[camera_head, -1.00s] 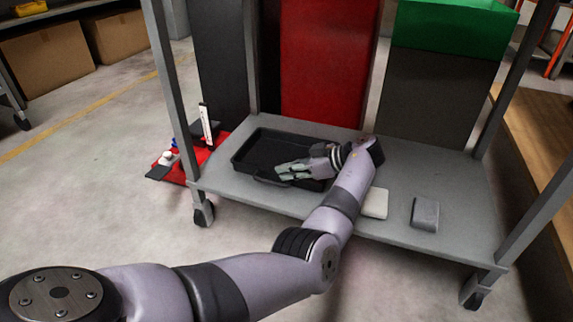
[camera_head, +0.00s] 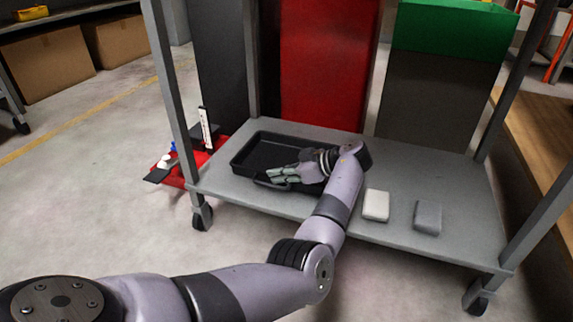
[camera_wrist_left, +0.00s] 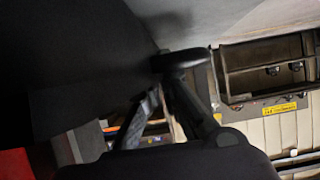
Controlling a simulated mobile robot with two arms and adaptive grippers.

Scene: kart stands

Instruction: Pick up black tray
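The black tray (camera_head: 243,151) lies on the grey cart's lower shelf, at its left side. It is a shallow rectangular tray with a raised rim and a handle at the front. My left gripper (camera_head: 273,176) is at the tray's front rim, near the handle, with its fingers pointing left. The fingers cover part of the front edge, and I cannot tell whether they grip it. In the left wrist view, dark finger parts (camera_wrist_left: 168,105) show, but the grasp is unclear. My right gripper is not in view.
The cart shelf (camera_head: 455,190) holds a white block (camera_head: 376,205) and a grey block (camera_head: 428,217) right of my arm. Cart posts (camera_head: 172,90) stand at the corners. Tall red (camera_head: 325,65) and green-topped (camera_head: 440,90) panels stand behind. A red tray with small items (camera_head: 178,174) is left of the cart.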

